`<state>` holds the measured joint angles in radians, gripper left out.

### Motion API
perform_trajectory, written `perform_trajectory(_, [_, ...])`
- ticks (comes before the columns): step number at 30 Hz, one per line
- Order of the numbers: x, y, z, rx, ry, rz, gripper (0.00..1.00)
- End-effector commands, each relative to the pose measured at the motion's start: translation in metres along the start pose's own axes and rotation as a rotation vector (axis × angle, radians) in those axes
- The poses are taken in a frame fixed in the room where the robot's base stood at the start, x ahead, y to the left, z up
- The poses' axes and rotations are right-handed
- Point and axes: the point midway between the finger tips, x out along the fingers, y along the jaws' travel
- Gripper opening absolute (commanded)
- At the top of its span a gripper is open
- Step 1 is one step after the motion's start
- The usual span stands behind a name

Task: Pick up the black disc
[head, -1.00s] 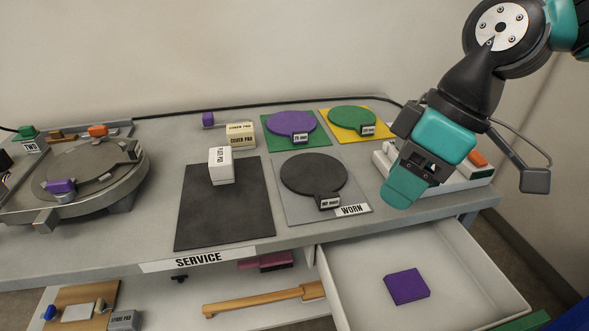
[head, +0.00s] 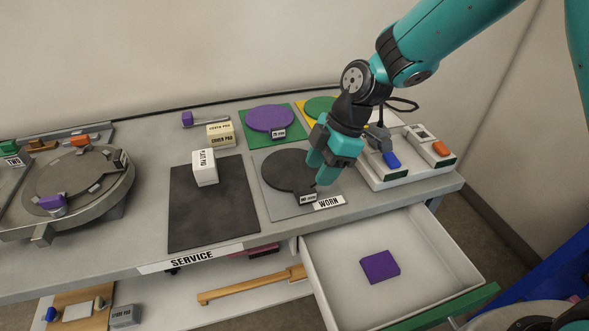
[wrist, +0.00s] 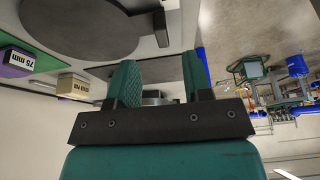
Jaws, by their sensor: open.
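The black disc (head: 287,172) lies flat on a grey mat (head: 271,205) with a "WORN" label at its front edge. A short tab with a small white label (head: 308,199) sticks out of the disc's near side. In the wrist view the disc (wrist: 80,25) shows at the upper left, beyond the fingers. My gripper (head: 322,172) is open and empty. In the head view it hangs at the disc's right edge, above the mat, and covers a little of it. I cannot tell the exact height. Its two teal fingers (wrist: 160,85) stand apart in the wrist view.
A purple disc (head: 270,118) on green and a green disc (head: 318,106) on yellow lie behind. A white switch box (head: 405,172) stands close right of my gripper. A block labelled "FLAT PAD" (head: 204,168) stands on a dark mat (head: 210,218). An open drawer (head: 425,255) holds a purple block (head: 380,266).

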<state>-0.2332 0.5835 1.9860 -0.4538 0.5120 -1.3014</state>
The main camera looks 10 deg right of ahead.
Motion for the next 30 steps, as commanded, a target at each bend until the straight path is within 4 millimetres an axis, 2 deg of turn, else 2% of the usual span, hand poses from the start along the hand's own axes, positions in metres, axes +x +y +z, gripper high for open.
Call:
perform_trajectory(7, [0.019, -0.002, -0.001, 0.001, 0.0, -0.004, 0.46])
perform_trajectory(15, [0.057, -0.003, -0.002, 0.0, 0.0, -0.002, 0.46])
perform_trajectory(23, [0.062, -0.002, -0.001, 0.0, 0.0, 0.001, 0.46])
perform_trajectory(24, [0.062, -0.002, -0.001, 0.0, 0.0, 0.001, 0.43])
perform_trajectory(30, [0.062, -0.002, -0.001, 0.001, 0.0, 0.001, 0.0])
